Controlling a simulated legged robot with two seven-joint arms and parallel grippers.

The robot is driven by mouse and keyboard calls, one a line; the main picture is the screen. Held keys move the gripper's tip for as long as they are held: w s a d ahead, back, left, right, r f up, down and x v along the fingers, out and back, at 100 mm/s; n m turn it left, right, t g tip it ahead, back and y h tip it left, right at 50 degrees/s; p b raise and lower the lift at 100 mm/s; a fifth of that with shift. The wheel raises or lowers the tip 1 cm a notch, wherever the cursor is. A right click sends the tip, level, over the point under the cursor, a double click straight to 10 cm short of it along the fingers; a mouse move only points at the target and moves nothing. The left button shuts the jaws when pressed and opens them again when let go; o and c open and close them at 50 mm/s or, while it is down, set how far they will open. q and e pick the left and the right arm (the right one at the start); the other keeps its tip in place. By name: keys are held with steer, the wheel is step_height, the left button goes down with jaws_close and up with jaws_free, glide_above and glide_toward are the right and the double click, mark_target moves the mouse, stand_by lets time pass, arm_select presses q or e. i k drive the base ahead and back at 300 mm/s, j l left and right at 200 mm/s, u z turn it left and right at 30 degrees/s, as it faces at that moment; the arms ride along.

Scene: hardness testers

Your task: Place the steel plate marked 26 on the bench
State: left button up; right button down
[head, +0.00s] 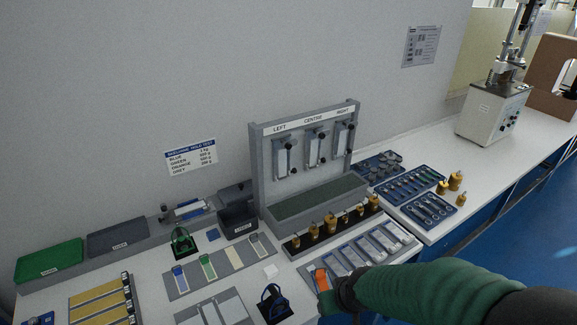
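Several steel plates lie in a grey tray (414,243) in front of the grey test stand. More pale plates lie on a grey mat (182,320) at the front edge. No number is readable on any plate, so I cannot tell which is marked 26. My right arm comes in from the right in a green sleeve. Its dark gripper (343,291) is over the near left end of the tray, beside an orange piece (321,279). The fingers are not clear, and I cannot tell whether they hold that piece. My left gripper is out of view.
The grey stand (258,170) has fixtures labelled LEFT, CENTRE and RIGHT. Brass pieces (331,223) stand in a row before it. Blue tool trays (412,186) are at right, green and dark bins (50,259) at left. A black-and-blue holder (272,302) stands near the gripper.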

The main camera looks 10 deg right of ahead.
mark_target(464, 180)
steer(key=l+u, duration=0.25)
steer(key=l, duration=2.65)
steer(key=i+l, duration=0.15)
steer(key=l, duration=0.2)
steer(key=i+l, duration=0.15)
steer(key=l, duration=0.2)
steer(key=i+l+u, duration=0.1)
steer(key=l, duration=0.25)
steer(key=i+l, duration=0.35)
steer(key=l, duration=0.4)
steer(key=i+l+u, duration=0.1)
steer(key=l, duration=0.25)
steer(key=i+l, duration=0.2)
steer(key=l, duration=0.15)
